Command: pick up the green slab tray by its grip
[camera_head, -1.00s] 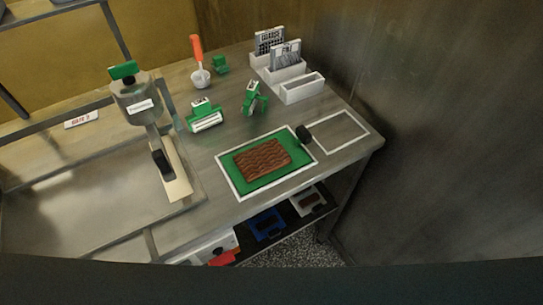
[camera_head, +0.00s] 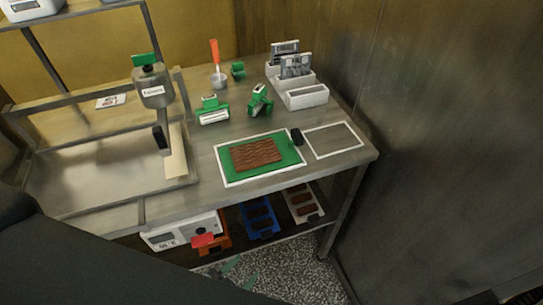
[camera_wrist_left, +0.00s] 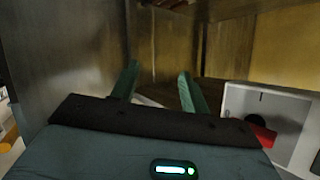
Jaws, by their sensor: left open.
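The green slab tray (camera_head: 293,146) lies flat on the counter inside a white outline, with a brown textured slab (camera_head: 257,154) on it. Its black grip (camera_head: 296,137) sticks up at the tray's right edge, beside a second, empty white outline (camera_head: 333,140). My left gripper (camera_head: 240,273) is low in front of the counter, over the speckled floor and well apart from the tray. In the left wrist view its two green fingers (camera_wrist_left: 159,88) are spread with nothing seen between them. The tray does not show clearly in that view. My right gripper is not seen.
On the lower shelf are a white scale (camera_head: 163,241), an orange tray (camera_head: 219,246), a blue tray (camera_head: 259,218) and a white tray (camera_head: 302,203). Green tools (camera_head: 212,110) and white racks (camera_head: 305,97) stand behind the slab tray. A dark wall closes the right side.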

